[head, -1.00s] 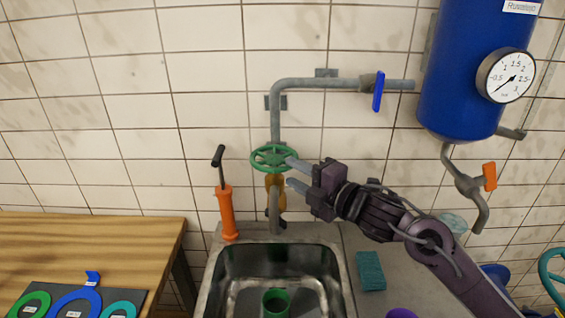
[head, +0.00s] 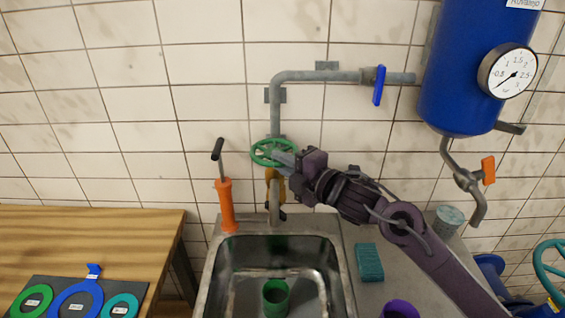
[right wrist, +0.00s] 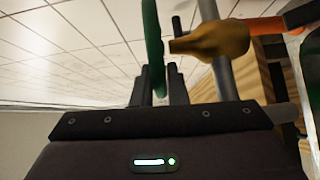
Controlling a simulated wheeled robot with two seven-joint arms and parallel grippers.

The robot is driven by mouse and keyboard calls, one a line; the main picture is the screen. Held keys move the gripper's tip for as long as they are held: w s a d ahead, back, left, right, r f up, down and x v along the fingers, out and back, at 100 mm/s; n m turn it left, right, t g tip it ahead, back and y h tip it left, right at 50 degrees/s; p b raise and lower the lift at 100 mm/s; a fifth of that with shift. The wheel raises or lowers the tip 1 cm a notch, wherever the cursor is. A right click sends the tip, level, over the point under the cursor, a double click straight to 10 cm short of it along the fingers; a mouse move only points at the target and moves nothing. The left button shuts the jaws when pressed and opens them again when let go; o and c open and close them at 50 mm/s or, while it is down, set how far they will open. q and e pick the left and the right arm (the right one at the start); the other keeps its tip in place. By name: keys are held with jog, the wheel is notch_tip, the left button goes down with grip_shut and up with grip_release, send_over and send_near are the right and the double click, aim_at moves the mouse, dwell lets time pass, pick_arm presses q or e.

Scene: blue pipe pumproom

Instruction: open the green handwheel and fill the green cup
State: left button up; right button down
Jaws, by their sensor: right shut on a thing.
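The green handwheel (head: 273,152) sits on the brass-coloured valve (head: 274,178) on the grey pipe above the sink. My right gripper (head: 284,156) reaches in from the right and is shut on the handwheel's rim. The right wrist view shows the green rim (right wrist: 153,45) edge-on between the dark fingers (right wrist: 160,85). The green cup (head: 275,297) stands upright in the sink below the spout (head: 274,207). No water stream is visible. My left gripper is not in view.
An orange hand pump (head: 225,205) stands left of the sink (head: 340,262). A teal sponge (head: 369,262) and purple cup (head: 400,309) are at right. A blue lever (head: 379,86) is on the upper pipe. A wooden table (head: 90,235) holds coloured rings at left.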

jog(key=shift+d+f+g, duration=0.1)
jog(key=shift+g, duration=0.2)
jog(key=shift+w+d+f+n+g+y+b, duration=0.1)
jog(key=shift+d+n+g+y+b, duration=0.05)
jog(key=shift+n+g+y+b, duration=0.3)
jog(key=shift+w+d+n+g+y+b, duration=0.1)
jog(key=shift+d+n+g+y+b, duration=0.05)
jog(key=shift+n+g+y+b, duration=0.35)
jog(key=n+g+b, duration=0.1)
jog(key=n+g+y+b, duration=0.1)
jog(key=g, duration=0.1)
jog(key=w+d+n+g+y+b, duration=0.1)
jog(key=shift+b, duration=0.35)
jog(key=shift+w+d+n+g+y+b, duration=0.15)
jog(key=shift+n+g+y+b, duration=0.2)
jog(key=shift+n+g+b, duration=0.5)
jog(key=shift+g, duration=0.3)
jog(key=c, duration=1.5)
grip_release()
jog(key=shift+r, duration=0.2)
jog(key=shift+o, duration=0.2)
jog(key=shift+d, duration=0.15)
